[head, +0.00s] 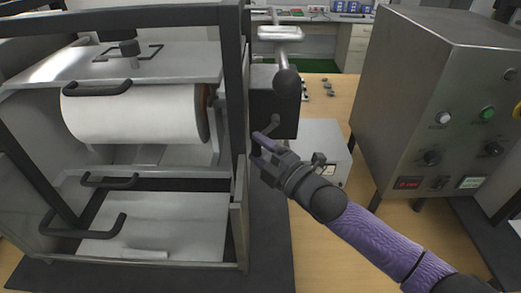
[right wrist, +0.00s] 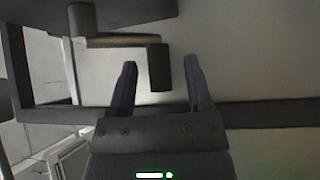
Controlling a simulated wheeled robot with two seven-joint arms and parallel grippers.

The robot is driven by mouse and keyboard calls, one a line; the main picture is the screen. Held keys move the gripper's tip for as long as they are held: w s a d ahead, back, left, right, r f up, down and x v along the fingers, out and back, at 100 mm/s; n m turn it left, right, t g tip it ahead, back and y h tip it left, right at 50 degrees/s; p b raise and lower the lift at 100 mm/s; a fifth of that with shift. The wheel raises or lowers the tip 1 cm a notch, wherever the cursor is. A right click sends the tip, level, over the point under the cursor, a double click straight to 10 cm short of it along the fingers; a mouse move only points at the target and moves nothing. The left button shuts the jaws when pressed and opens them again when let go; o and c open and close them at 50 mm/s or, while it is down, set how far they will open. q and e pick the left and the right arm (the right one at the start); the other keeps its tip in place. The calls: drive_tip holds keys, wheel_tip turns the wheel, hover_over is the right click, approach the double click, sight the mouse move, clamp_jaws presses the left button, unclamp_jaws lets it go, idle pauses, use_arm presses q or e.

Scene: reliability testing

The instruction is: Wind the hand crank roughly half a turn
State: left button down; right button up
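The hand crank shows best in the right wrist view: a dark hub, a slim metal arm and a dark cylindrical grip (right wrist: 159,67). In the head view a small crank part (head: 275,119) shows by the dark box on the machine's right side; my gripper partly covers that area. My right gripper (head: 262,146) is just below and in front of it, fingers pointing up-left. In the right wrist view my right gripper (right wrist: 160,75) is open, and the grip appears between its fingers with gaps on both sides. I cannot tell how deep it sits. My left gripper is not in view.
The machine frame (head: 234,90) with a white roll (head: 135,113) stands close on the left. A grey control box (head: 440,95) stands right. A small pale box (head: 322,140) sits behind my gripper.

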drive_tip(key=p+v, duration=0.1)
drive_tip(key=v, duration=0.9)
